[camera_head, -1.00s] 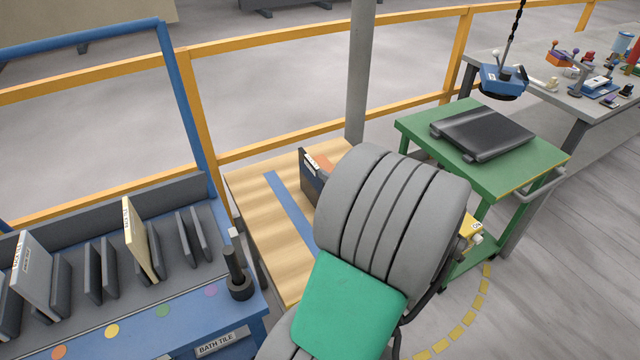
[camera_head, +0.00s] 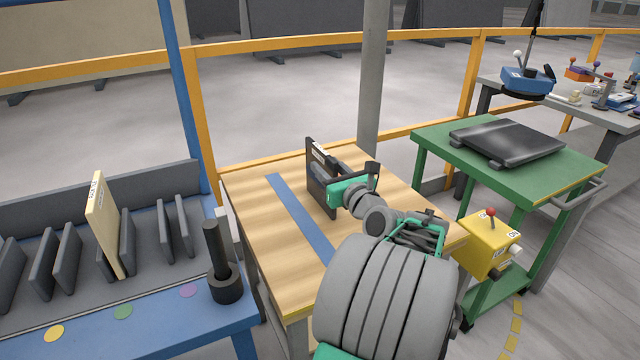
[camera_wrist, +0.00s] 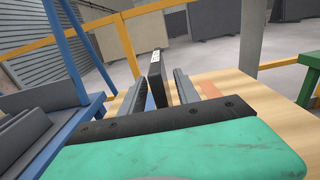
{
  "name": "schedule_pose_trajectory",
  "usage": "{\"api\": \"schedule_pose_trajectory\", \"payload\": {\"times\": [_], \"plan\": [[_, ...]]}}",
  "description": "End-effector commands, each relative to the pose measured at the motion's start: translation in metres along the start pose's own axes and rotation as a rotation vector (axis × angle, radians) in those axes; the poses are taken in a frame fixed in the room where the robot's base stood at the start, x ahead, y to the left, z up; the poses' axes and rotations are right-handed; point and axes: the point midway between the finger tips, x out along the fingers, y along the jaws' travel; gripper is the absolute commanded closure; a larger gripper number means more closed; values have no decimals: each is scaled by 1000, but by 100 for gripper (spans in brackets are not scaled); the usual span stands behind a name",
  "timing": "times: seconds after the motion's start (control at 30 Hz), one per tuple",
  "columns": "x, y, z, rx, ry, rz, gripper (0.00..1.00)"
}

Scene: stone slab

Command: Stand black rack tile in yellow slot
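The black tile (camera_head: 313,165) stands upright on the wooden table, with a white label on its edge. In the wrist view the tile (camera_wrist: 155,72) stands between the two grey fingers of my gripper (camera_wrist: 158,92). The fingers look apart, with a narrow gap on the right; contact on the left cannot be told. My gripper (camera_head: 328,184) reaches the tile from the right in the head view. The yellow dot (camera_head: 54,333) marks a slot between two grey dividers (camera_head: 55,258) of the rack; this slot is empty.
A cream tile (camera_head: 103,228) leans in the green-dot slot. The purple-dot slot is empty. A blue strip (camera_head: 300,215) crosses the wooden table (camera_head: 250,210). A green cart (camera_head: 580,165) stands right.

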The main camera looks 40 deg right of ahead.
Motion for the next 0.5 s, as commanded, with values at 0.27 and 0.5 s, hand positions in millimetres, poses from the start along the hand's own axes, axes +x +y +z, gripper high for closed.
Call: {"api": "schedule_pose_trajectory", "payload": {"times": [0.27,0.5], "plan": [[34,-1,-3,1,0,0,62],[33,-1,-3,1,0,0,69]]}}
